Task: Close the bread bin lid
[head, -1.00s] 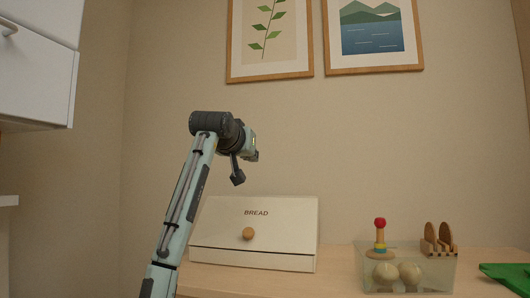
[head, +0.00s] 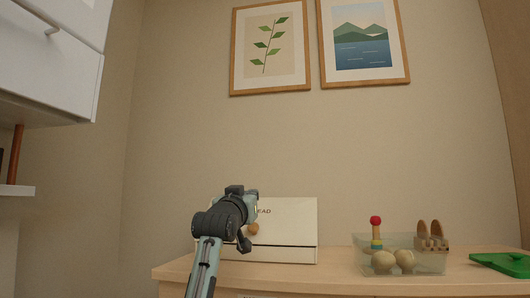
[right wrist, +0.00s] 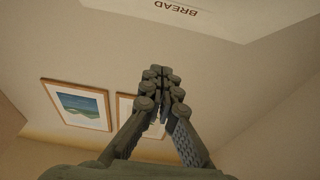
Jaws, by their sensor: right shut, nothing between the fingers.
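The cream bread bin (head: 297,253) stands on the wooden counter in the head view. Its sloping front lid (head: 295,222) bears the word BREAD, partly covered by my arm, and a round wooden knob (head: 253,229). The lid is down over the base, with a thin dark line between them; I cannot tell if it is fully shut. My right gripper (head: 244,239) is in front of the bin's left part, near the knob; contact cannot be told. In the right wrist view its fingers (right wrist: 160,78) are together and empty, and the lid (right wrist: 205,12) shows upside down. My left gripper is not in view.
A green item (head: 503,263) lies at the far right of the counter (head: 330,278). A white cabinet (head: 55,65) hangs upper left.

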